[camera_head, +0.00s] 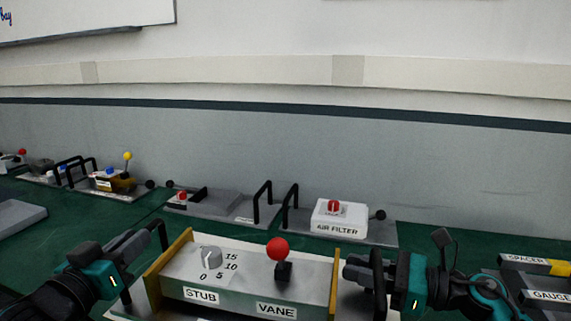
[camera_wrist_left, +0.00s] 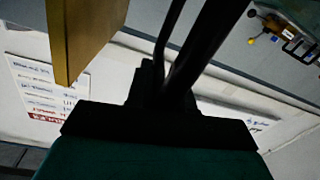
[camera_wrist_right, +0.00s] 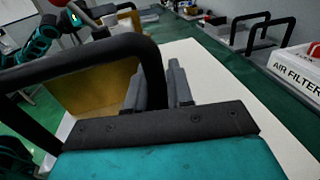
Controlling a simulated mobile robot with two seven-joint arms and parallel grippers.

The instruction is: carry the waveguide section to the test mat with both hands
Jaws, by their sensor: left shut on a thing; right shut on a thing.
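The waveguide section (camera_head: 245,262) is a silvery box with brass end flanges, a dial, a red-knobbed lever and STUB and VANE labels. It is at the bottom centre of the head view, level. My left gripper (camera_head: 150,238) is shut on its left black handle, which also shows in the left wrist view (camera_wrist_left: 185,50). My right gripper (camera_head: 362,270) is shut on its right handle, seen close up in the right wrist view (camera_wrist_right: 90,60). A pale flat sheet (camera_wrist_right: 200,68) lies below in the right wrist view; I cannot tell whether it is the test mat.
On the green bench behind stand the air filter unit (camera_head: 340,218) and a grey plate with handles (camera_head: 225,203). More fixtures (camera_head: 105,180) and a grey slab (camera_head: 18,215) are at left. SPACER (camera_head: 525,262) and GAUGE (camera_head: 545,297) pieces lie at right. A wall closes the back.

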